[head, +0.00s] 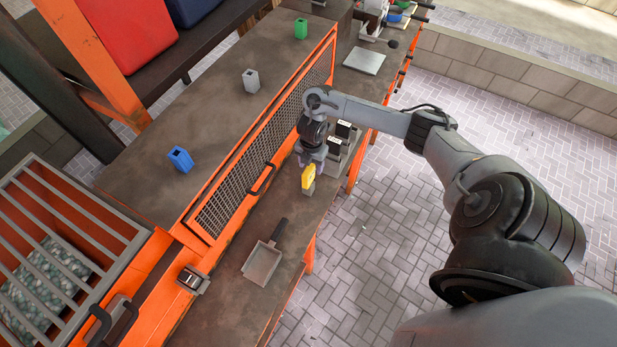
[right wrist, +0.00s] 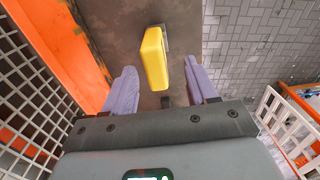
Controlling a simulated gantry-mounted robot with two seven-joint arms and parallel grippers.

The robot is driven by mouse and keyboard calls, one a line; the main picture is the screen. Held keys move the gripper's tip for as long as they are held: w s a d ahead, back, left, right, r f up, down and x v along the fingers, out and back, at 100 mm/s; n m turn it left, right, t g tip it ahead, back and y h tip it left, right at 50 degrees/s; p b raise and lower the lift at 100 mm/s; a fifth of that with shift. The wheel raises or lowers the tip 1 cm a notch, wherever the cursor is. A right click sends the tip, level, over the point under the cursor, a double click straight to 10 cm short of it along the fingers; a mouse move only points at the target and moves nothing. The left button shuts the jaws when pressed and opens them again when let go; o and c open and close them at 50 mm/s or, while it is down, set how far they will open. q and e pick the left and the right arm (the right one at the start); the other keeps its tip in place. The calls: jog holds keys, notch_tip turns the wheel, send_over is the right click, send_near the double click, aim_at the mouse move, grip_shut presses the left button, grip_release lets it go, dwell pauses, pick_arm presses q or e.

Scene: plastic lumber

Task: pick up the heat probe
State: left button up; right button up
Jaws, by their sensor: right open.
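The heat probe appears to be the yellow block-shaped tool (head: 308,174) on the narrow front ledge of the bench, with a small grey piece under it. My right gripper (head: 311,161) is just above and behind it, pointing down. In the right wrist view the yellow tool (right wrist: 154,58) shows between the two purple fingers of the open right gripper (right wrist: 159,67), with gaps on both sides. Its lower end and the grey piece are partly hidden. My left gripper is not in view.
An orange-framed mesh guard (head: 262,150) with a black handle runs along the ledge. Black-and-grey devices (head: 341,135) stand close behind the gripper. A grey dustpan-like scoop (head: 263,262) lies in front. Blue (head: 180,159), grey (head: 251,81) and green (head: 301,28) blocks stand beyond the guard.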

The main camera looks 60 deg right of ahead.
aim_at(308, 170)
jog(key=f, duration=0.4)
jog(key=shift+w+a, duration=0.35)
jog(key=shift+a, duration=0.05)
jog(key=shift+d+f+p, duration=0.1)
jog(key=shift+f+p, duration=0.2)
jog(key=shift+f, duration=0.2)
